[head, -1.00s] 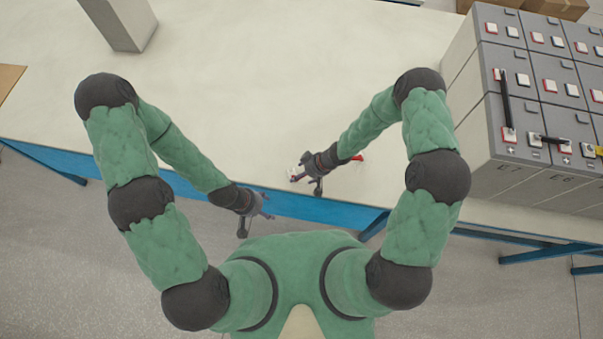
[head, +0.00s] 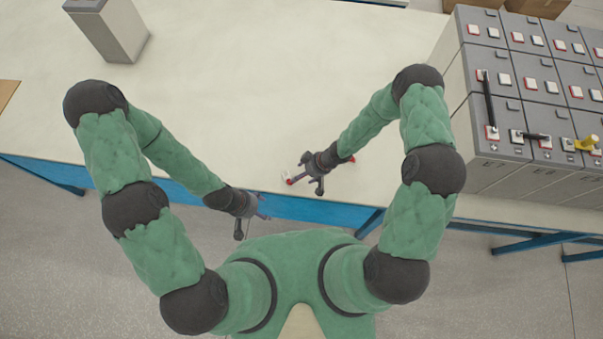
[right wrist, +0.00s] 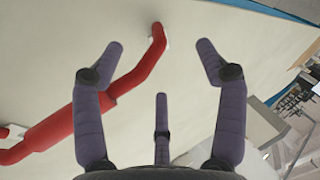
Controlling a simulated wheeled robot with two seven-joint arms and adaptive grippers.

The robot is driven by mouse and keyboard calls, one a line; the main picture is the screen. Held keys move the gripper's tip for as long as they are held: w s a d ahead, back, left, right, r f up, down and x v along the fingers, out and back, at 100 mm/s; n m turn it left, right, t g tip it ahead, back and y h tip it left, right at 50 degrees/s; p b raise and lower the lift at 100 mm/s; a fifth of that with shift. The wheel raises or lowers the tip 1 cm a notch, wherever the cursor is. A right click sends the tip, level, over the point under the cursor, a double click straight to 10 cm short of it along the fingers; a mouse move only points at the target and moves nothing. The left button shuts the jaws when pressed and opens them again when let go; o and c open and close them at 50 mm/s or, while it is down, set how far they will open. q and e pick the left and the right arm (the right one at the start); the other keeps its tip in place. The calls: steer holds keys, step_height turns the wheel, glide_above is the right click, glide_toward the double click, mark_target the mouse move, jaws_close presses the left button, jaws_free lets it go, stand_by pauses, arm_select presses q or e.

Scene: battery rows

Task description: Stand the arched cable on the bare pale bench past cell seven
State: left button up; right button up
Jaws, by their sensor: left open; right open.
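The red arched cable stands on the pale bench (head: 250,100), with a pale foot at each end. It shows in the right wrist view (right wrist: 55,128), left of the middle and partly behind a finger. In the head view my right gripper hides its middle; only its ends show, one red and white end (head: 287,179) and a red bit by the wrist. My right gripper (head: 306,172) is open above the cable, with nothing between its fingers. My left gripper (head: 260,207) is open and empty at the bench's front edge. Cell seven (head: 488,150), marked E7, is the nearest left cell of the grey battery block.
A grey box (head: 108,35) stands at the back left. The bench between is bare.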

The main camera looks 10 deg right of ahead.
arm_select(q)
steer(key=shift+r+p, duration=2.55)
steer(key=shift+r, duration=0.15)
arm_select(e)
steer(key=shift+v, duration=2.6)
arm_select(q)
steer(key=shift+s, duration=0.1)
arm_select(e)
steer(key=shift+s+f, duration=0.1)
steer(key=shift+s, duration=0.05)
